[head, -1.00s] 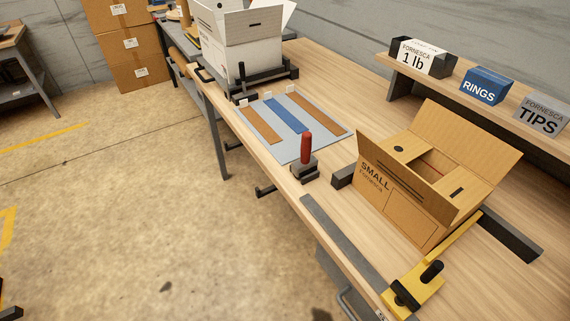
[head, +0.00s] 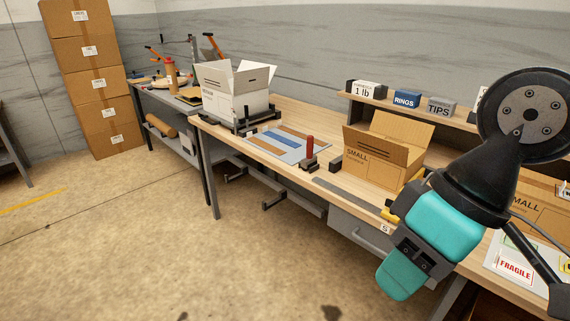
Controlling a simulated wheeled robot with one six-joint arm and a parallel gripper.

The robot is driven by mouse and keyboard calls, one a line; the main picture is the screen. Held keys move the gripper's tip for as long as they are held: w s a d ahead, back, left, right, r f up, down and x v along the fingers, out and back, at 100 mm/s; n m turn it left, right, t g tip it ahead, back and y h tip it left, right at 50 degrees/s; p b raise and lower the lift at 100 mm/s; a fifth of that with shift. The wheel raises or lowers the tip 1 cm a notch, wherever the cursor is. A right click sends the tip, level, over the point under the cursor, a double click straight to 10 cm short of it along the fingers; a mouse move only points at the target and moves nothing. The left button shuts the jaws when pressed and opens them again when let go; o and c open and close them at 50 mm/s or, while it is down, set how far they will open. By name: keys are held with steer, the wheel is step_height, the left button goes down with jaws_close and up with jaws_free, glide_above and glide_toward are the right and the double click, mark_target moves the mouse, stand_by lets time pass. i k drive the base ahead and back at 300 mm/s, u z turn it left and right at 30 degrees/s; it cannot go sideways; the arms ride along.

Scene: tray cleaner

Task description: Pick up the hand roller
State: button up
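A tool with an upright red handle on a dark block-like base stands on the wooden workbench in the head view; it looks like the hand roller (head: 309,149). It is just right of a grey mat and left of the small cardboard box. My gripper (head: 413,256), with teal and dark parts, hangs at the lower right in front of the bench edge. It is well apart from the red-handled tool. Its fingers cannot be made out clearly, so I cannot tell if it is open or shut. I see nothing held in it.
The grey mat (head: 262,144) carries brown and blue strips. An open small box (head: 370,160) and a yellow tool (head: 390,213), partly hidden by my arm, are to the right. An open white box (head: 235,95) stands behind left. The floor at front left is clear.

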mark_target(311, 159)
steer(key=u, duration=0.4)
steer(key=i, duration=1.25)
steer(key=z, duration=2.95)
steer(key=k, duration=0.85)
steer(key=u, duration=0.65)
